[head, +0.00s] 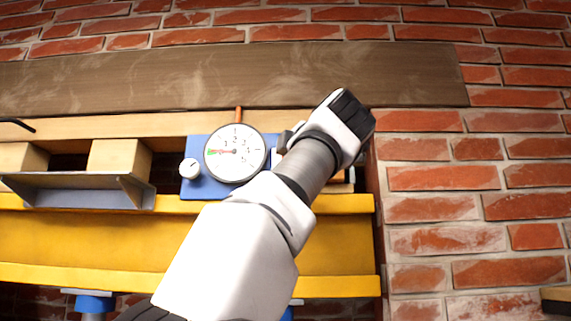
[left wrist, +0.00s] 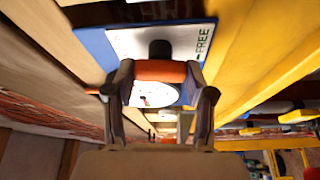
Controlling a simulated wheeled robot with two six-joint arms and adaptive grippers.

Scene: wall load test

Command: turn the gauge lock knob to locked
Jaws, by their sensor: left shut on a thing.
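The pressure gauge (head: 235,152) has a round white dial on a blue plate (head: 205,188); its red needle points left, by a small green zone. The orange lock knob (left wrist: 160,71) shows in the left wrist view, with a dark round part beyond it and a white label (left wrist: 185,40) reading FREE. Part of the dial shows behind the knob (left wrist: 152,96). My left gripper (left wrist: 160,78) is shut on the knob, one finger on each side. In the head view my left wrist and arm hide the knob and most of the gripper. My right gripper is not in view.
A small white round part (head: 190,168) sits left of the dial. A yellow beam (head: 90,240) runs below, with wooden blocks (head: 120,157) and a grey metal bracket (head: 80,192) at left. A dark board (head: 200,78) runs above. The brick wall (head: 470,220) is bare at right.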

